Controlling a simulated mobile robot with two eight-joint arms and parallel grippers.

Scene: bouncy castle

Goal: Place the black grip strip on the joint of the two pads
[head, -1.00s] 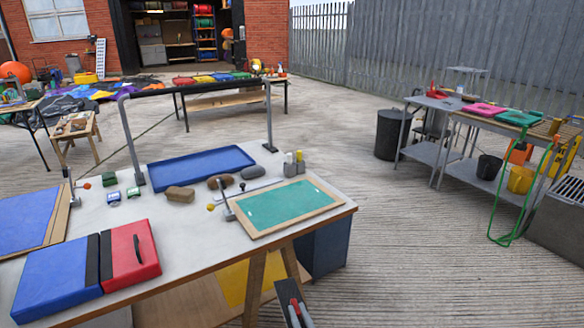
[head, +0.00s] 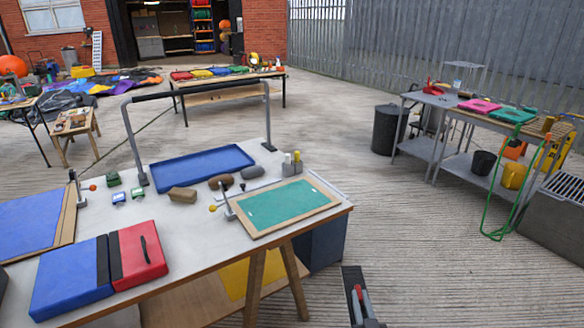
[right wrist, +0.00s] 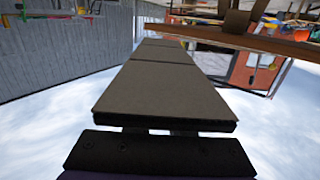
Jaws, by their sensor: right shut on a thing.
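A blue pad (head: 68,284) and a red pad (head: 142,258) lie side by side on the near left of the worktable. Dark bands run along their facing edges at the joint (head: 109,259). A black handle (head: 150,250) sits on the red pad. My right gripper (head: 358,300) is low in the head view, right of the table and off its edge. It is shut on a flat dark piece, apparently the black grip strip (head: 352,280). In the right wrist view the strip (right wrist: 165,85) stretches away from the camera. My left gripper is not in view.
The worktable (head: 190,222) also holds a blue tray (head: 200,165), a green framed board (head: 285,205), brown blocks and small bottles. A raised bar on grey posts (head: 200,92) spans its back. Open concrete (head: 400,240) lies to the right.

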